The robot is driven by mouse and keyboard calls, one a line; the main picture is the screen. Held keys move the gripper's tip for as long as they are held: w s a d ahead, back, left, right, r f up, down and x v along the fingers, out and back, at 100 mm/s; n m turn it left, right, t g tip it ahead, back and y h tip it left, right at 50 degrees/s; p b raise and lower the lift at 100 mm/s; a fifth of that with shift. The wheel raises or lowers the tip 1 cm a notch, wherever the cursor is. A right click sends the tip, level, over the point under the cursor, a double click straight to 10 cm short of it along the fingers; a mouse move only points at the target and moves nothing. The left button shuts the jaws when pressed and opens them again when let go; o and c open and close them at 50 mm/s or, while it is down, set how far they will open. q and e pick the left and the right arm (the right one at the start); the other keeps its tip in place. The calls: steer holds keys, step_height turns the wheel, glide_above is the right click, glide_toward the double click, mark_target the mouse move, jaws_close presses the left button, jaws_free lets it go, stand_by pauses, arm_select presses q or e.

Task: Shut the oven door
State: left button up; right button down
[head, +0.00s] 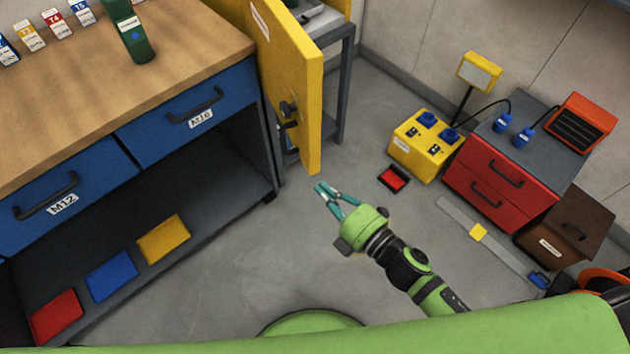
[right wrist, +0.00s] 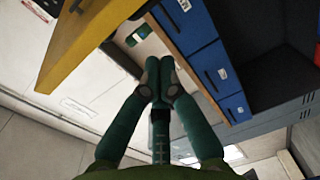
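The yellow oven door (head: 283,88) stands open, swung out from the yellow oven (head: 338,8) at the top of the head view. A dark handle or latch (head: 289,113) is on its face. My right gripper (head: 321,187) is just right of and below the door's lower edge, apart from it. Its teal fingers meet at the tips with nothing between them. In the right wrist view the gripper (right wrist: 160,85) points past the yellow door (right wrist: 88,38), which fills the upper left. My left gripper is not in view.
A workbench (head: 180,55) with blue drawers stands left of the door. A yellow socket box (head: 410,160), a red drawer unit (head: 490,185) and a brown box (head: 568,228) stand to the right. A small red-and-black item (head: 393,179) lies on the floor. Floor below the gripper is clear.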

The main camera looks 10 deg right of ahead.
mark_target(307, 154)
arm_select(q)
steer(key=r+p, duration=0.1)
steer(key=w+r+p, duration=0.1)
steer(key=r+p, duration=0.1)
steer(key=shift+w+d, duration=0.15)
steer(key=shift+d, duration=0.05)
arm_select(e)
steer(key=shift+n+y, duration=0.4)
steer(key=shift+n, duration=0.2)
steer(key=w+a+r, duration=0.1)
steer(key=w, duration=0.1)
steer(key=w+a+r, duration=0.1)
steer(key=w, duration=0.2)
steer(key=w+a, duration=0.1)
steer(key=w, duration=0.2)
steer(key=shift+w+a+r, duration=0.1)
steer(key=shift+a+r, duration=0.15)
steer(key=shift+r, duration=0.15)
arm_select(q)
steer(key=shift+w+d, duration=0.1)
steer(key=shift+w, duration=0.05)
arm_select(e)
steer(key=shift+d, duration=0.15)
